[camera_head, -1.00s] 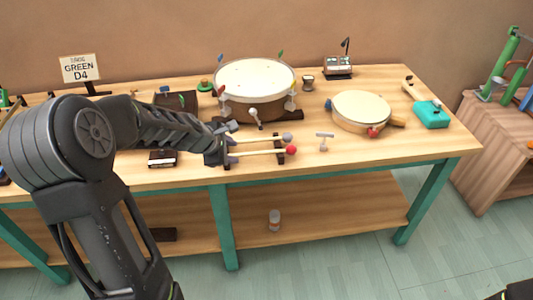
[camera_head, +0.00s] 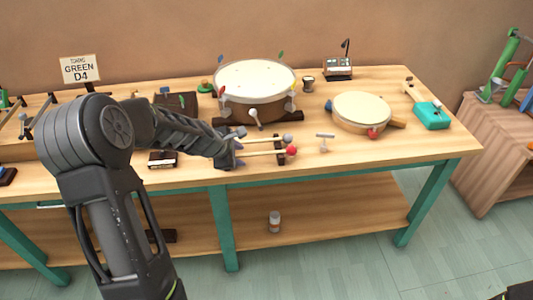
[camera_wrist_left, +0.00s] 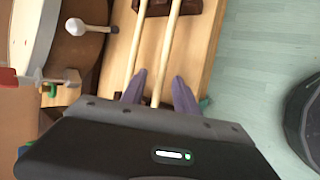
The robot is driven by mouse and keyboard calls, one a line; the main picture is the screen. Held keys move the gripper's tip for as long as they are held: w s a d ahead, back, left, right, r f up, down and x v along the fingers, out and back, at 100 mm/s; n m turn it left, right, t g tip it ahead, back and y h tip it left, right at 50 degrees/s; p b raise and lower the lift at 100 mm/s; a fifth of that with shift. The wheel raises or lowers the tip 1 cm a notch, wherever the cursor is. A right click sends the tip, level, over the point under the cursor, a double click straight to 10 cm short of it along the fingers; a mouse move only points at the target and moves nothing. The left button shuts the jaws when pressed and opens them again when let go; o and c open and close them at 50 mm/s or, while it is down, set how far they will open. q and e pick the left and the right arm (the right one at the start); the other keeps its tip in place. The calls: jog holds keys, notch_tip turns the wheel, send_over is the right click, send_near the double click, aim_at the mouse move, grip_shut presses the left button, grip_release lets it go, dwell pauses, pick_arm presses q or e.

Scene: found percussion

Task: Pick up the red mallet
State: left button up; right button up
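The red mallet has a round red head (camera_head: 291,150) and a pale wooden handle, and lies on the workbench near its front edge. A second mallet with a grey head (camera_head: 287,138) lies beside it, farther back. My left gripper (camera_head: 237,153) is at the handle ends, left of the heads. In the left wrist view its two purple-grey fingers (camera_wrist_left: 158,86) are apart, with one pale handle (camera_wrist_left: 167,45), seemingly the red mallet's, running between them. The other handle (camera_wrist_left: 138,38) runs beside it near the left finger. The mallet heads are out of the wrist view. My right gripper is not seen.
A dark rack (camera_head: 279,150) supports the mallets near their heads. A large drum (camera_head: 254,78) stands behind, with a white-headed beater (camera_head: 255,117) in front of it. A frame drum (camera_head: 361,111) and a small T-shaped tool (camera_head: 325,138) are to the right.

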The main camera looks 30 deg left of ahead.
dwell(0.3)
pick_arm(q)
grip_shut()
dwell(0.6)
